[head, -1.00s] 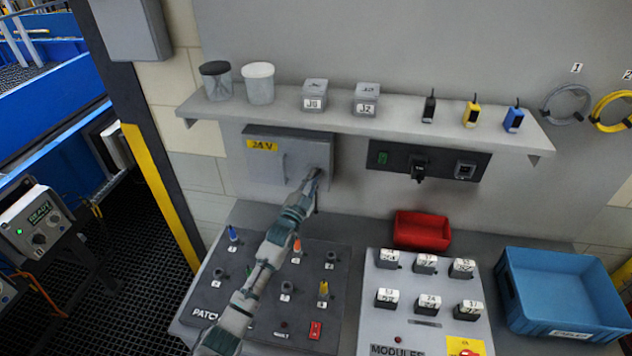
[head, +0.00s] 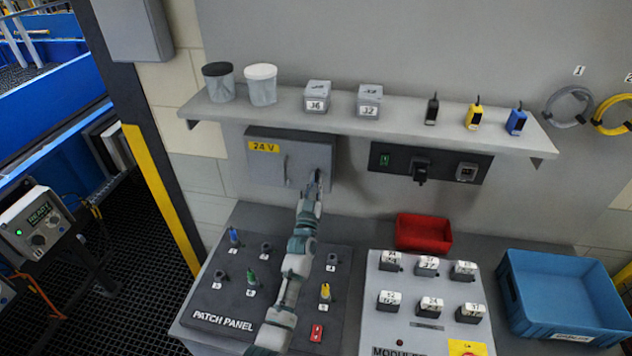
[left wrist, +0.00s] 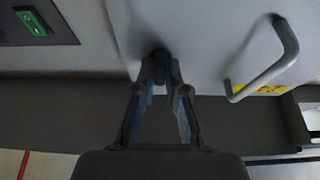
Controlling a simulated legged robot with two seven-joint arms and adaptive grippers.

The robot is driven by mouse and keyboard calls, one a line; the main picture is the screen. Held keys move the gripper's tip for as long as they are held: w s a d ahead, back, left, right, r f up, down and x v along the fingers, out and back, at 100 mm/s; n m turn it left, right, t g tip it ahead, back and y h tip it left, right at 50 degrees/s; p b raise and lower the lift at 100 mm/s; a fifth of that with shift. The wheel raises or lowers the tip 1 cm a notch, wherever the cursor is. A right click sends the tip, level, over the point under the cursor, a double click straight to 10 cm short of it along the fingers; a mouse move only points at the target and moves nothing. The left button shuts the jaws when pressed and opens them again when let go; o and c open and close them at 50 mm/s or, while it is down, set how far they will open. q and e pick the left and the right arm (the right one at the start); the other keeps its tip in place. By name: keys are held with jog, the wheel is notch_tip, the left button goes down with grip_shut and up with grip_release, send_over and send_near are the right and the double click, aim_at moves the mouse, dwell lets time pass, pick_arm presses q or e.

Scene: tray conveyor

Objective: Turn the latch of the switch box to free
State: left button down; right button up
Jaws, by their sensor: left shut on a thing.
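The grey switch box (head: 268,172) with a yellow "24 V" label hangs on the wall under the shelf. A bar handle (left wrist: 268,66) is on its front, at right in the left wrist view. The latch (left wrist: 159,53) is a small dark piece on the box front near its edge. My left gripper (head: 319,182) is at the right part of the box front. In the left wrist view its two fingers (left wrist: 161,80) are shut on the latch, one on each side. The fingers hide most of the latch. My right gripper is not in view.
A shelf (head: 400,117) with jars, boxes and small devices juts out above the box. A black socket strip (head: 442,164) is to its right. Below are the patch panel (head: 210,288) with plugs, a module board (head: 375,325), a red bin (head: 424,232) and a blue crate (head: 560,283).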

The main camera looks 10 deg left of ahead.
pick_arm(q)
jog(key=shift+d+f, duration=0.1)
jog(key=shift+f, duration=0.4)
jog(key=c, duration=1.2)
grip_release()
jog(key=shift+w, duration=0.1)
jog(key=shift+w+r, duration=0.1)
jog(key=shift+w, duration=0.05)
jog(key=v, duration=1.2)
jog(key=shift+d, duration=0.1)
